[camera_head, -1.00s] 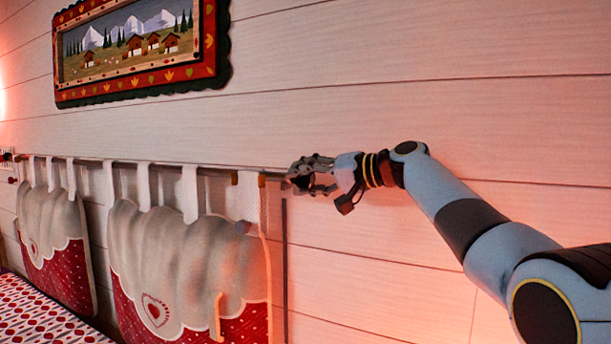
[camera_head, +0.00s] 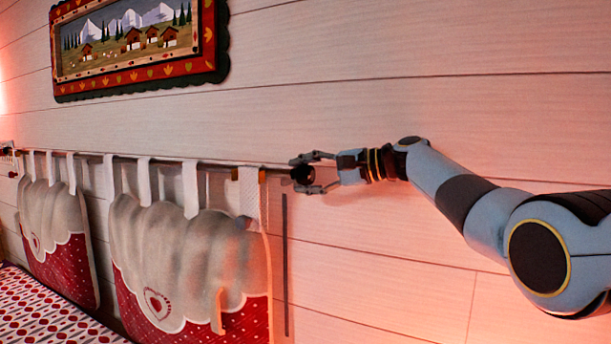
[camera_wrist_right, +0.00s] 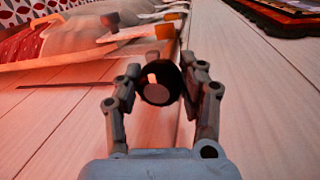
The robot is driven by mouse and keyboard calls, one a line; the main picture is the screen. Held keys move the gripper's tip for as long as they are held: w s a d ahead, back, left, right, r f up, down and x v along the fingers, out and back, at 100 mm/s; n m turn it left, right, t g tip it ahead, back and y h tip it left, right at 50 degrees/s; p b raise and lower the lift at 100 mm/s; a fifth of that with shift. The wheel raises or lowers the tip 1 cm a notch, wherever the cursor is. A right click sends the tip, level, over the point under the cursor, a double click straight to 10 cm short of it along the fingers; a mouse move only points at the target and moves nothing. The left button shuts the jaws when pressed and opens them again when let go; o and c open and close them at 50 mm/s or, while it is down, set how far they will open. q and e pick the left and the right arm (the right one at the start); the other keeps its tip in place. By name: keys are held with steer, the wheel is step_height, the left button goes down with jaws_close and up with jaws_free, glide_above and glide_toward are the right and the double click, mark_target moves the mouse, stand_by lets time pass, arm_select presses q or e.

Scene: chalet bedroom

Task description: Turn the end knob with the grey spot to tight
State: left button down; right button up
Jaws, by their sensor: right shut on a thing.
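A dark round end knob (camera_head: 302,175) sits at the right end of the wall rod (camera_head: 215,166). In the right wrist view the knob (camera_wrist_right: 158,86) shows a greyish disc and a small pale mark on its face. I cannot tell how tight it is. My right gripper (camera_head: 305,173) reaches in from the right with one finger above the knob and one below. It is shut on the knob. In the right wrist view, the fingers of my right gripper (camera_wrist_right: 164,83) flank the knob on both sides. My left gripper is not in view.
Two headboard cushions, a near one (camera_head: 185,250) and a far one (camera_head: 52,220), hang from the rod by white straps. A framed chalet picture (camera_head: 140,42) is on the plank wall above. A patterned bed cover (camera_head: 45,310) lies at lower left. The wall around my right arm is clear.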

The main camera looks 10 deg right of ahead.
stand_by(0.5)
steer(key=o, duration=1.2)
